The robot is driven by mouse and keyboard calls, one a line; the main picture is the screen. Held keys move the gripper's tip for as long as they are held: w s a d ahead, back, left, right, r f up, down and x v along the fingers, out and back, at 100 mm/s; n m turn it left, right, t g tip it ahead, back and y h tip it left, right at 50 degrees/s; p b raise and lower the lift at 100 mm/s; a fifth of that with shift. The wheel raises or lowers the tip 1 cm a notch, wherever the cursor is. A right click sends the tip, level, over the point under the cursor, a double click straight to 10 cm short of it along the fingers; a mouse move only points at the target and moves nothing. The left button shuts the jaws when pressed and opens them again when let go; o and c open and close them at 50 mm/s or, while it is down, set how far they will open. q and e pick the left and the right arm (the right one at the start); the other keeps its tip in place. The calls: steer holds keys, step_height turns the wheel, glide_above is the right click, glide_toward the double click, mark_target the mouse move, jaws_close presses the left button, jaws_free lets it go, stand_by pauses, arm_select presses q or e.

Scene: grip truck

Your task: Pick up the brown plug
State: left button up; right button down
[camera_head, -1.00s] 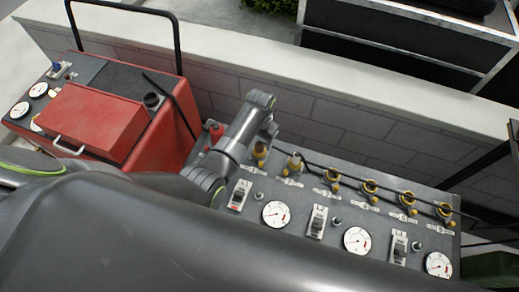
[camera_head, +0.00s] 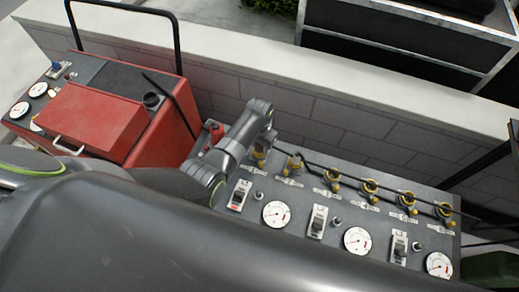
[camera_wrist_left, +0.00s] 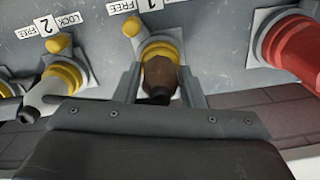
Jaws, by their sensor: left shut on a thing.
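The brown plug (camera_wrist_left: 161,76) sits between the two fingers of my left gripper (camera_wrist_left: 160,88) in the left wrist view. The fingers are shut on its sides. Its far end lies against the yellow socket (camera_wrist_left: 160,47) beside the number 1 label; how deep it sits is hidden. In the head view, my left gripper (camera_head: 267,138) is over the left end of the grey panel (camera_head: 335,222) and largely covers the plug. My right gripper is not in view.
A grey-white plug (camera_wrist_left: 52,92) stands close by at the number 2 socket. A red fitting (camera_wrist_left: 287,45) is on the other side. The panel holds several yellow sockets and gauges. A red machine (camera_head: 150,145) stands left, with a brick wall (camera_head: 345,125) behind.

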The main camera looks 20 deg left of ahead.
arm_select(q)
steer(key=shift+r, duration=0.15)
step_height(320, 180, up, 9)
steer(key=shift+f+p, duration=0.1)
steer(key=shift+p, duration=0.2)
steer(key=shift+f+b, duration=0.25)
steer(key=shift+b, duration=0.4)
steer(key=shift+d+r, duration=0.1)
